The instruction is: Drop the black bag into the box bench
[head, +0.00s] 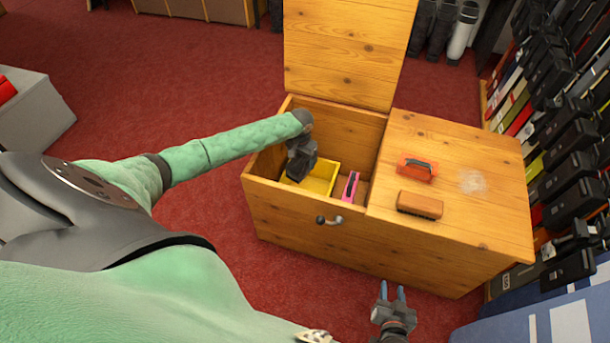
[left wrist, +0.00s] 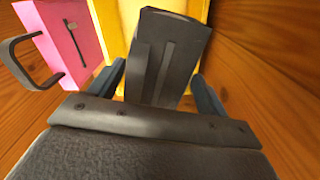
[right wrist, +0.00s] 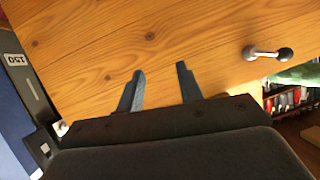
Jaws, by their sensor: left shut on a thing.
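The wooden box bench (head: 330,240) stands in the middle of the head view, with its left lid (head: 345,45) raised and that compartment open. My left arm reaches over the left wall, and my left gripper (head: 297,174) is inside the compartment, pointing down. In the left wrist view it is shut on the black bag (left wrist: 168,55), a dark boxy shape between the fingers. The bag is over the yellow bin; I cannot tell whether it touches it. In the head view the gripper mostly hides the bag. My right gripper (head: 393,292) is open and empty before the bench front.
Inside the compartment are a yellow bin (head: 322,178) and a pink case (head: 350,187) with a dark handle. An orange-handled tool (head: 418,168) and a brown brush (head: 420,205) lie on the closed right top. A dark-knobbed handle (head: 329,220) sticks out of the front. Crowded shelves stand right.

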